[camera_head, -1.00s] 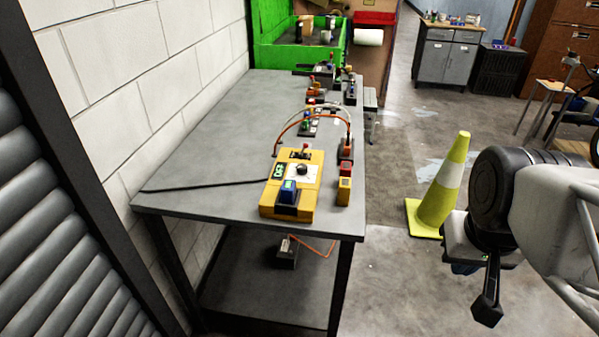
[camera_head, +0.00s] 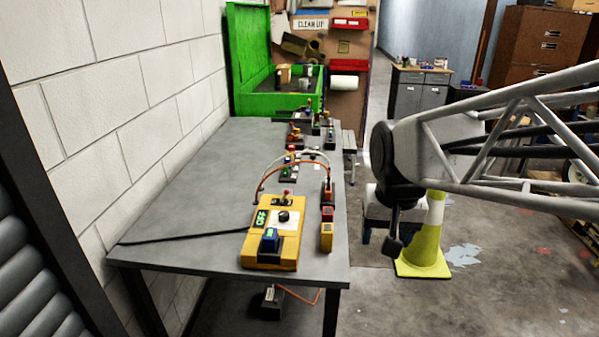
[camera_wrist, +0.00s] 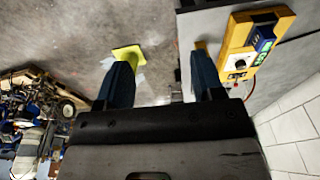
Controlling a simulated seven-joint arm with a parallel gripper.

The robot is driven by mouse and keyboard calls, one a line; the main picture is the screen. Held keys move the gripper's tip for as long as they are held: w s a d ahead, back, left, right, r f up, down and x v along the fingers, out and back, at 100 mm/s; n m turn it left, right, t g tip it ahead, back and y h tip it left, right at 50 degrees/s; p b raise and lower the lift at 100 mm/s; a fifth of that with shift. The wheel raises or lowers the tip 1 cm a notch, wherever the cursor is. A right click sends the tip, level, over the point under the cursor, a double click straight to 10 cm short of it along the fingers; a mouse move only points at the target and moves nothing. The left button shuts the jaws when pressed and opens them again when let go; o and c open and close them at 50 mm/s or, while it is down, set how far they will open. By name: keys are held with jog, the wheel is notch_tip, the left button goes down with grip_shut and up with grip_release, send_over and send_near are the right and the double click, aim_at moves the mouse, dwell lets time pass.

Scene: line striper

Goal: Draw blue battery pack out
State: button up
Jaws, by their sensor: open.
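The blue battery pack (camera_head: 269,240) sits at the near end of a yellow box (camera_head: 286,253) on the grey table. In the wrist view the blue pack (camera_wrist: 263,40) shows at the upper right on the yellow box (camera_wrist: 236,61). My gripper (camera_head: 392,245) is right of the table, apart from the box, in front of the traffic cone. In the wrist view its two dark blue fingers (camera_wrist: 163,80) are spread wide with nothing between them but floor and the table's edge beyond.
The grey table (camera_head: 195,215) holds several small devices and cables behind the yellow box. A small yellow block (camera_head: 326,236) stands right of the box. A yellow cone (camera_head: 423,250) stands on the floor. A black cable (camera_head: 185,239) runs left from the box.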

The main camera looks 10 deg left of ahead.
jog(key=w+a+f, duration=0.2)
jog(key=w+a, duration=0.9)
jog(key=a, duration=0.1)
jog(key=g, duration=0.2)
send_over(270, 233)
notch_tip(270, 233, down, 5)
jog(key=shift+r, duration=0.1)
jog(key=shift+f, duration=0.2)
jog(key=shift+f, duration=4.8)
jog(key=shift+c, duration=0.3)
jog(key=c, duration=0.8)
jog(key=shift+r, duration=0.8)
